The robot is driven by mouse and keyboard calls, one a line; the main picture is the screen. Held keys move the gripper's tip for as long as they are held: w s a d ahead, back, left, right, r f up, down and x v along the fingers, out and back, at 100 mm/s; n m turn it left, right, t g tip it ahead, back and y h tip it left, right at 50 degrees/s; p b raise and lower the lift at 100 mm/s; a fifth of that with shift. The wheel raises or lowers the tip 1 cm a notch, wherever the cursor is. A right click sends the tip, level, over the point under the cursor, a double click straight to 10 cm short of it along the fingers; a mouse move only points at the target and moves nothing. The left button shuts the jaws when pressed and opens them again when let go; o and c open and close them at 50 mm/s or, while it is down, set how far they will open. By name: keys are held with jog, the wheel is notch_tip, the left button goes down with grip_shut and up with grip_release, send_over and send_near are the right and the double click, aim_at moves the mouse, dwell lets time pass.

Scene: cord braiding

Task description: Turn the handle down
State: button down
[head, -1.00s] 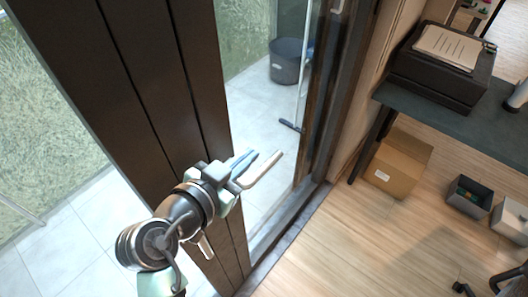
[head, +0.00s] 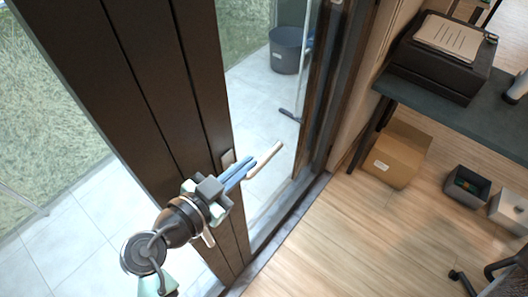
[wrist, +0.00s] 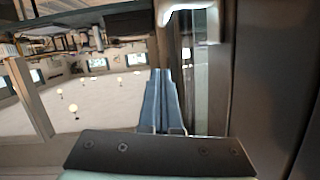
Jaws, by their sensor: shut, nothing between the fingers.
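The door handle is a pale beige lever (head: 266,160) on the dark door (head: 178,100) in the head view. A small plate (head: 228,158) sits at its base. In the wrist view the pale handle (wrist: 187,14) shows at the top, ahead of the fingers. My gripper (head: 248,163) has its blue fingers together and empty, just left of the lever in the head view. The shut fingers (wrist: 163,72) also show in the wrist view, apart from the handle there. Whether they touch the handle is unclear.
A dark frame (head: 322,90) stands right of the door. A dark bucket (head: 287,50) is on the tiles beyond. On the right are a desk (head: 470,115) with a printer, a cardboard box (head: 398,155) and a grey bin (head: 466,187). The wooden floor between is clear.

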jog(key=p, duration=0.2)
send_over(264, 162)
jog(key=f, duration=0.1)
notch_tip(264, 162, down, 3)
jog(key=shift+d+r+p, duration=0.1)
jog(key=shift+d+p, duration=0.05)
jog(key=shift+p, duration=0.2)
jog(key=shift+f, duration=1)
